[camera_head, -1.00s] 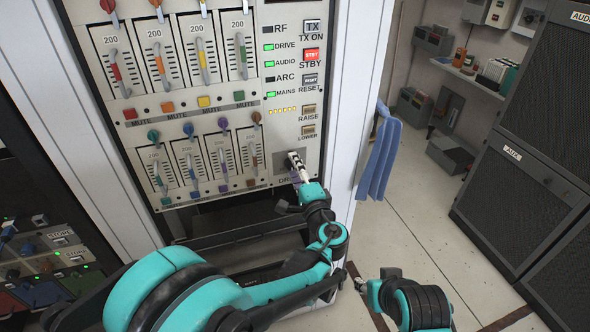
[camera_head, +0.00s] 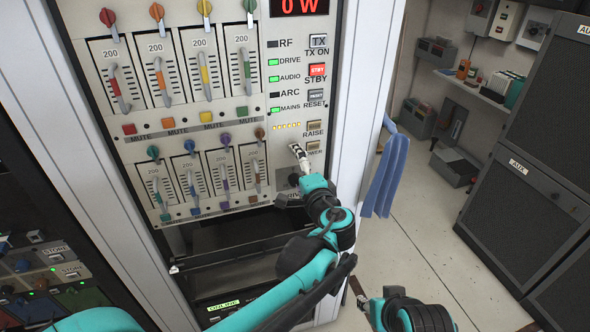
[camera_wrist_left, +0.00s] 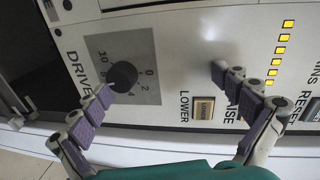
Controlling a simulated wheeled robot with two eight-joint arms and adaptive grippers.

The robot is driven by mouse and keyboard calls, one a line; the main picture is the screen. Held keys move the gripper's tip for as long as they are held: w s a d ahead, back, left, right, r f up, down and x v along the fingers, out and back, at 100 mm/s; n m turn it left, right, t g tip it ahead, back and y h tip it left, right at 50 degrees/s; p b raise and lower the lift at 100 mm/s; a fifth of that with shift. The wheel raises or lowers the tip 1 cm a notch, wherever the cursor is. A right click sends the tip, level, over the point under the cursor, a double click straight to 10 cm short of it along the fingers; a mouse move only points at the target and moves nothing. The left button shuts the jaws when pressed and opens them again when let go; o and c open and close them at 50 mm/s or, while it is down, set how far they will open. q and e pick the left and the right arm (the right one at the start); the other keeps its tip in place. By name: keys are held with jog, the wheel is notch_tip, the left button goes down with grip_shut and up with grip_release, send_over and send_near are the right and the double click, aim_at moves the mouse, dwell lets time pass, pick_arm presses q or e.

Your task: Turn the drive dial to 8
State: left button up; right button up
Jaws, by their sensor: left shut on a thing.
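The drive dial is a black knob (camera_wrist_left: 123,76) on a grey numbered plate low on the transmitter panel; it also shows in the head view (camera_head: 293,180). Its pointer setting is too dark to read. My left gripper (camera_wrist_left: 162,84) is at the panel. In the left wrist view one fingertip is against the knob's lower left edge; the other is well apart, over bare panel near the LOWER button. The knob is not centred between the fingers. My right gripper (camera_head: 372,306) is low in the head view, away from the panel, its fingers too small to judge.
The LOWER button (camera_wrist_left: 203,108) and RAISE button (camera_head: 314,128) are close to the left gripper. Sliders (camera_head: 226,170) fill the panel to the left. A blue cloth (camera_head: 385,175) hangs at the rack's right edge. Open floor (camera_head: 420,230) lies to the right.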

pick_arm(q)
jog(key=s+r, duration=0.1)
jog(key=r, duration=0.1)
jog(key=s+d+r+t, duration=0.1)
jog(key=r, duration=0.1)
jog(key=s+r+m+t, duration=0.1)
jog(key=r, duration=0.1)
jog(key=shift+s+d+r, duration=0.15)
jog(key=shift+c, duration=1.2)
jog(key=shift+n+y, duration=0.3)
jog(key=shift+n, duration=0.3)
jog(key=f, duration=0.3)
jog(key=f+p, duration=0.1)
jog(key=f, duration=0.1)
jog(key=shift+s+d, duration=0.15)
jog(key=shift+d, duration=0.2)
jog(key=c, duration=0.4)
jog(key=n+p, duration=0.1)
jog(key=n, duration=0.2)
send_near(296, 183)
jog(key=x, duration=0.8)
jog(key=shift+w+a+p, duration=0.1)
jog(key=shift+w+p, duration=0.1)
jog(key=shift+p, duration=0.1)
pick_arm(e)
jog(key=v, duration=0.4)
jog(key=shift+w+d+r, duration=0.15)
jog(key=shift+w+d, duration=0.1)
